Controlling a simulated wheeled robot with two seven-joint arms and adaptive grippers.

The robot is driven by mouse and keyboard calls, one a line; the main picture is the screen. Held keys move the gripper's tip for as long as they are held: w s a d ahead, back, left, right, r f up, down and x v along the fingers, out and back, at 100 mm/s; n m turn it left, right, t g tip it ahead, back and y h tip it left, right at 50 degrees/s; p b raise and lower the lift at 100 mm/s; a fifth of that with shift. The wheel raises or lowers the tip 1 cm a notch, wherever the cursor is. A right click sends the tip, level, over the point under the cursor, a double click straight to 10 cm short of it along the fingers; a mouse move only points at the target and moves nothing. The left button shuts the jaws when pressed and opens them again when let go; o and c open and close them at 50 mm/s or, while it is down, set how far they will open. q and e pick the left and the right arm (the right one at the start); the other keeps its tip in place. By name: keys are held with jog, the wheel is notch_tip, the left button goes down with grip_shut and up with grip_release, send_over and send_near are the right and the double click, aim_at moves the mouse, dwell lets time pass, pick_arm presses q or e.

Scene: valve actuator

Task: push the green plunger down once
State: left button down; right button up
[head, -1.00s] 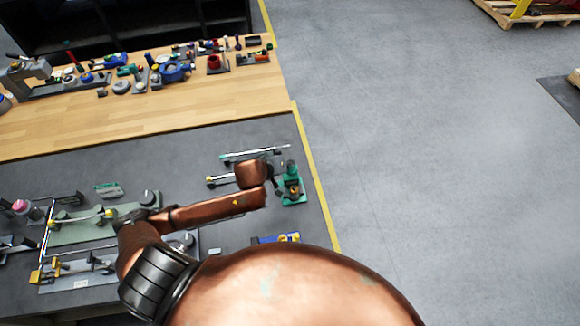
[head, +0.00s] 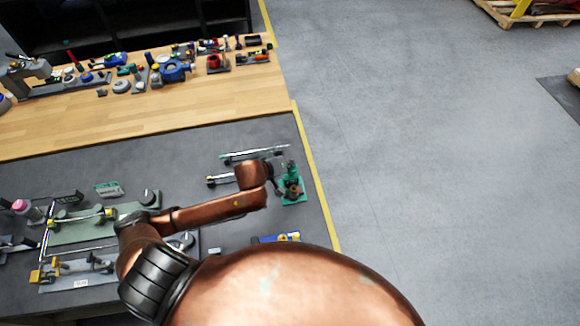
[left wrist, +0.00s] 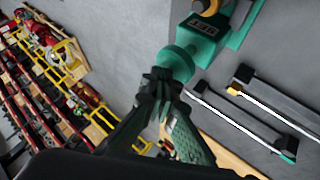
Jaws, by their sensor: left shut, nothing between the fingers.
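A green plunger device (head: 292,194) stands near the right edge of the dark mat, with an upright green part on a flat green base. In the left wrist view a round green plunger head (left wrist: 178,60) is close by the fingertips, joined to a green body with a small label (left wrist: 202,27). My left gripper (head: 279,183) is just left of the device, partly hidden by my copper arm. In the left wrist view the dark fingers (left wrist: 163,82) are together and empty, with their tips at or very near the plunger head; contact is unclear. My right gripper is not in view.
Slim rod fixtures (head: 254,154) lie just behind and left of the device; they also show in the left wrist view (left wrist: 240,118). A blue and yellow part (head: 276,238) is in front. Other fixtures (head: 85,228) fill the mat's left. Yellow edging (head: 317,182) borders open floor.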

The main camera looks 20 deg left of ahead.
pick_arm(q)
jog(key=shift+f+b, duration=0.3)
jog(key=shift+f, duration=0.6)
dwell(0.5)
jog(key=shift+r, duration=0.1)
jog(key=shift+r+p, duration=1.5)
jog(key=shift+p, duration=0.25)
notch_tip(320, 180, up, 5)
jog(key=p, duration=0.6)
jog(key=shift+r, duration=0.1)
